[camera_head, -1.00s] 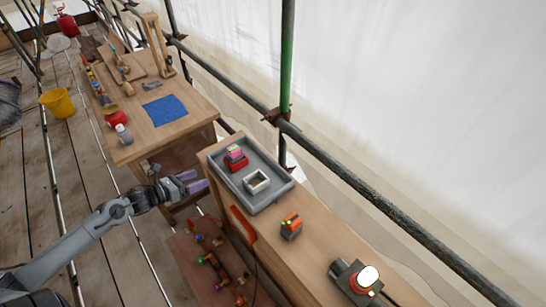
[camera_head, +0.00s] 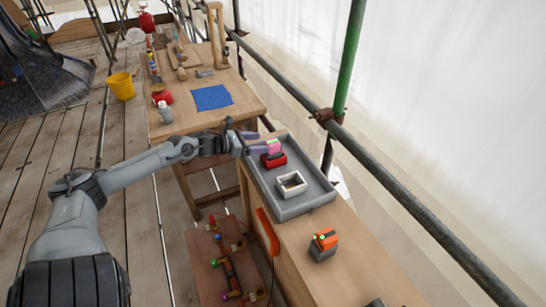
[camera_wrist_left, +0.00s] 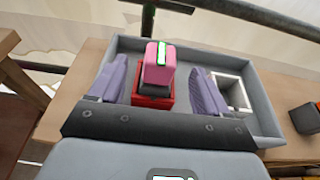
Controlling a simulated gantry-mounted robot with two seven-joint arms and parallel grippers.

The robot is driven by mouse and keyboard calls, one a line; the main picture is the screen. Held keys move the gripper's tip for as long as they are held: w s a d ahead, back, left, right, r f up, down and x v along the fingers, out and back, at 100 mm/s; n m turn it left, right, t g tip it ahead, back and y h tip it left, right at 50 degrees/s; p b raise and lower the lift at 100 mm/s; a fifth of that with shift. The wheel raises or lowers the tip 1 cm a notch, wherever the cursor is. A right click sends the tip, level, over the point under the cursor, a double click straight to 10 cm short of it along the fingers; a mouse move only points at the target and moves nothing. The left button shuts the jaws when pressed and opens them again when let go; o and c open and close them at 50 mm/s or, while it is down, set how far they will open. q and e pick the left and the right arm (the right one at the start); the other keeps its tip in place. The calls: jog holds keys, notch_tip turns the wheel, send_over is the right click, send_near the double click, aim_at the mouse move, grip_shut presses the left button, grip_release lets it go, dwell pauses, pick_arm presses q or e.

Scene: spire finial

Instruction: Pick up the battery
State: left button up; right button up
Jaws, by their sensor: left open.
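A pink block (camera_head: 273,147) with a green strip on top, which looks like the battery, sits upright in a red holder (camera_head: 272,161) in the grey tray. My left gripper (camera_head: 261,142) reaches over the tray's left edge with its purple fingers apart. In the left wrist view, the pink block (camera_wrist_left: 159,68) stands between the two open fingers, with a gap on each side. The red holder (camera_wrist_left: 151,95) is below it, partly hidden. An orange block (camera_head: 326,238) with small green lights sits on a dark base on the bench. My right gripper is not in view.
The grey tray (camera_head: 312,204) also holds an empty white square frame (camera_head: 291,184). The wooden bench (camera_head: 350,280) carries it. Another table (camera_head: 185,118) with a blue cloth (camera_head: 212,97) and tools stands behind. A scaffold pipe (camera_head: 400,190) runs along the right side.

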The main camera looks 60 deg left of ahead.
aim_at(269, 143)
pick_arm(q)
jog(key=shift+x, duration=0.8)
jog(key=shift+b+x, duration=1.15)
jog(key=shift+x, duration=0.2)
jog(key=shift+b+x, duration=0.5)
jog(key=shift+x, duration=0.65)
jog(key=shift+d, duration=0.1)
jog(key=shift+c, duration=0.4)
grip_shut()
